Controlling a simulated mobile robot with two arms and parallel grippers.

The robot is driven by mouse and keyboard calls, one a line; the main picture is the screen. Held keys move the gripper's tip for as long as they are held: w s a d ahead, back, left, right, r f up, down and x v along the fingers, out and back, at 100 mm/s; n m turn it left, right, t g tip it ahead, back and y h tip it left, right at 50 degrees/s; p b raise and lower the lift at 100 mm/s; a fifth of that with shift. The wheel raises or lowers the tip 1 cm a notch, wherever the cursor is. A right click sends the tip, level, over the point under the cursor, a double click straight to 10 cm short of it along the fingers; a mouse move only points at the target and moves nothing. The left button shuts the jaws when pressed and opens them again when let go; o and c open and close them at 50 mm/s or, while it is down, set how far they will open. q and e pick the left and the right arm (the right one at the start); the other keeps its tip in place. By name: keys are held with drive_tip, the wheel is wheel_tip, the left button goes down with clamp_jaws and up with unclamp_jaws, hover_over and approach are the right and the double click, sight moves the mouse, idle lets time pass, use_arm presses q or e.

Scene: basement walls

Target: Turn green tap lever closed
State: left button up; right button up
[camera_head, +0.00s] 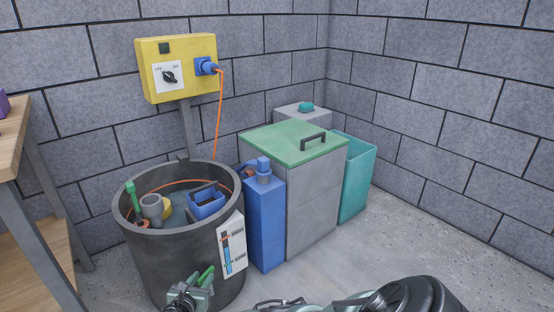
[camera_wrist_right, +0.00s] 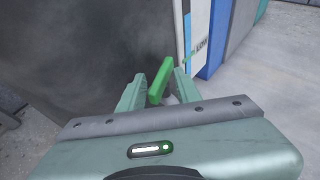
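The green tap lever (camera_head: 206,275) is low in front of the dark round tub (camera_head: 190,265) in the head view. It slants up to the right. In the right wrist view the lever (camera_wrist_right: 160,80) stands between my right gripper's fingers (camera_wrist_right: 158,88). The fingers are apart, with the lever nearer the right one; I cannot tell whether it touches. In the head view my right gripper (camera_head: 190,291) is at the bottom edge, just by the lever. The tap body is mostly hidden by the gripper. My left gripper is not in view.
The tub holds a blue basket (camera_head: 206,204) and other items; a white gauge panel (camera_head: 231,246) is on its side. A blue box (camera_head: 265,225), a green-lidded grey bin (camera_head: 310,205) and a teal bin (camera_head: 355,180) stand to the right. A workbench (camera_head: 28,140) is left.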

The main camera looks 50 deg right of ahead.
drive_tip(key=shift+s+d+n+t+y, duration=0.2)
drive_tip(key=shift+n+t+y, duration=0.1)
drive_tip(key=shift+n+t, duration=0.25)
drive_tip(key=shift+s+d+n+t+y, duration=0.15)
drive_tip(key=shift+n+t+y, duration=0.15)
drive_tip(key=shift+n+t, duration=0.2)
drive_tip(key=shift+s+d+f+n+t+y, duration=0.1)
drive_tip(key=shift+d+n+t+y, duration=0.1)
drive_tip(key=shift+n+t+y, duration=0.65)
drive_tip(key=s+a+m+g+y+p, duration=0.2)
drive_tip(key=s+m+p, duration=0.6)
drive_tip(key=s+p, duration=0.7)
drive_tip(key=s+a+r+m+g+y+p, duration=0.1)
drive_tip(key=s+a+m+g+y+p, duration=0.2)
drive_tip(key=s+m+p, duration=0.6)
drive_tip(key=shift+s+r+g+y+p, duration=0.25)
drive_tip(key=shift+s+g+y+p, duration=0.75)
drive_tip(key=shift+s+p, duration=2.55)
drive_tip(key=shift+s+b, duration=0.3)
drive_tip(key=shift+b, duration=0.1)
